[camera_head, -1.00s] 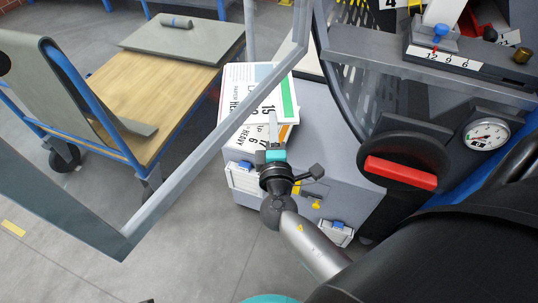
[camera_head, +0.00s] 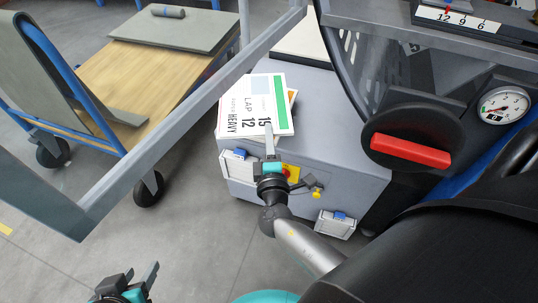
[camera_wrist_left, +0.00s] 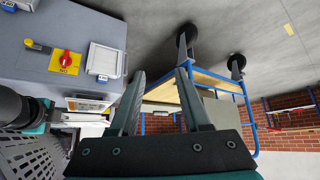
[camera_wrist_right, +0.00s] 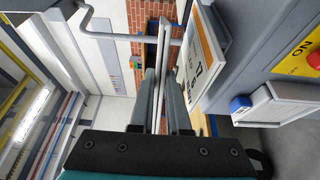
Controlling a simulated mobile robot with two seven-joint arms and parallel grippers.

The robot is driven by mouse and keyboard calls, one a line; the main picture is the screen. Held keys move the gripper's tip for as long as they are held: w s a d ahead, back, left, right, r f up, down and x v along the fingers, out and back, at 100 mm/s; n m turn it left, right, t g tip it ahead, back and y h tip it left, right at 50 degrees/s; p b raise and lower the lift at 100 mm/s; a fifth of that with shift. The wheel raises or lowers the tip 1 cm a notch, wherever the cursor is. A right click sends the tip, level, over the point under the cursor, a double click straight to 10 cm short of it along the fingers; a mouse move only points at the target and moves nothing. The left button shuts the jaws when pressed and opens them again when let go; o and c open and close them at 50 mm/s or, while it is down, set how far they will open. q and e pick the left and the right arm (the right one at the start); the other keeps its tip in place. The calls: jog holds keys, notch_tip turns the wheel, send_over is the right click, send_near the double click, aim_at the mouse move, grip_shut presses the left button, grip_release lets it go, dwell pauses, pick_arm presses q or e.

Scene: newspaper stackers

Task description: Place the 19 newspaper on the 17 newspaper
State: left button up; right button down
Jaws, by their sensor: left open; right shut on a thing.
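My right gripper (camera_head: 270,150) is shut on the near edge of a white newspaper with a green stripe (camera_head: 281,92). A finger partly covers its large number, which I cannot read for sure. The right wrist view shows the held newspaper (camera_wrist_right: 158,80) edge-on between the fingers. Another newspaper marked 17, with an orange stripe (camera_wrist_right: 209,45), lies on the grey cabinet beside it. In the head view the held newspaper covers most of it. A gap shows between them in the wrist view. My left gripper (camera_head: 130,285) is open and empty, low at the left.
A grey metal frame bar (camera_head: 165,140) crosses left of the newspapers. A wooden-topped cart (camera_head: 150,80) stands further left. The floor between is clear.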

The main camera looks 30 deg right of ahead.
pick_arm(q)
jog(key=w+d+r+t+h+b, duration=0.2)
jog(key=d+t+h+b, duration=0.1)
jog(key=d+t, duration=0.3)
jog(key=shift+w+d+t+h+b, duration=0.3)
jog(key=shift+d+t+h+b, duration=0.1)
jog(key=shift+d+h, duration=0.15)
pick_arm(e)
notch_tip(320, 180, down, 6)
jog(key=shift+f, duration=0.25)
pick_arm(q)
jog(key=shift+r, duration=0.1)
pick_arm(e)
jog(key=shift+f, duration=0.1)
jog(key=shift+f, duration=0.1)
jog(key=c, duration=0.9)
grip_release()
pick_arm(q)
jog(key=shift+s+d+r, duration=0.1)
jog(key=shift+d, duration=0.05)
